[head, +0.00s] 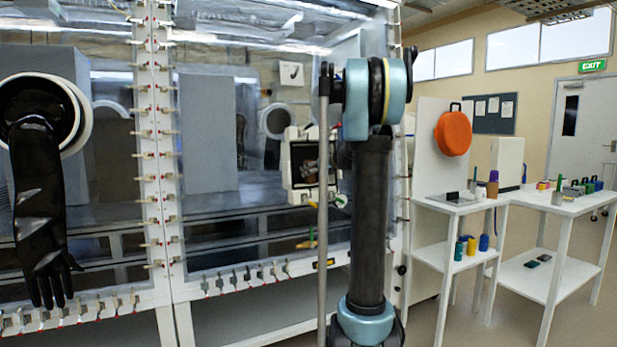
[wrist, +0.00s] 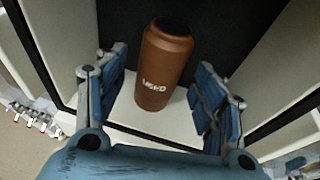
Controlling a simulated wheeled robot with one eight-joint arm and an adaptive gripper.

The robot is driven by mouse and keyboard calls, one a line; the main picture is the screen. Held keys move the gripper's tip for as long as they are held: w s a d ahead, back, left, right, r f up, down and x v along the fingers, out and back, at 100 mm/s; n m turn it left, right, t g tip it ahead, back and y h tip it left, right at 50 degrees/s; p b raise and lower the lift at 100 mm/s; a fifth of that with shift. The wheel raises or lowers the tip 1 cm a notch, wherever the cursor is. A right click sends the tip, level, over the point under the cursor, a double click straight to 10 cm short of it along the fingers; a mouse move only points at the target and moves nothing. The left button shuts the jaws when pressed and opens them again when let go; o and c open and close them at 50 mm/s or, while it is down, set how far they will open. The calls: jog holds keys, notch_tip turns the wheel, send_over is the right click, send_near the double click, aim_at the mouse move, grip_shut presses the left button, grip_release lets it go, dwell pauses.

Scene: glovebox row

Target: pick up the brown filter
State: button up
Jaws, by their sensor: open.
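The brown filter (wrist: 165,62) is an upright brown cylinder with a dark top and white lettering, in the middle of the wrist view. It stands on a white surface (wrist: 150,119) with a dark panel behind it. My gripper (wrist: 160,78) is open, with one blue-padded finger on each side of the filter. Gaps show between the filter and both fingers, so it is not gripped. In the head view my arm stands in front of the glovebox, and I cannot make out the filter or the gripper clearly there.
Pale walls (wrist: 232,50) flank the filter closely on both sides. In the head view, a small white open-fronted box (head: 295,192) is beside my arm. A black glove (head: 38,200) hangs at the left. White tables (head: 560,205) with small items stand at the right.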

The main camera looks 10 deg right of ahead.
jog(key=x, duration=0.2)
jog(key=shift+w+a, duration=0.2)
jog(key=shift+w, duration=0.05)
jog(key=c, duration=1.3)
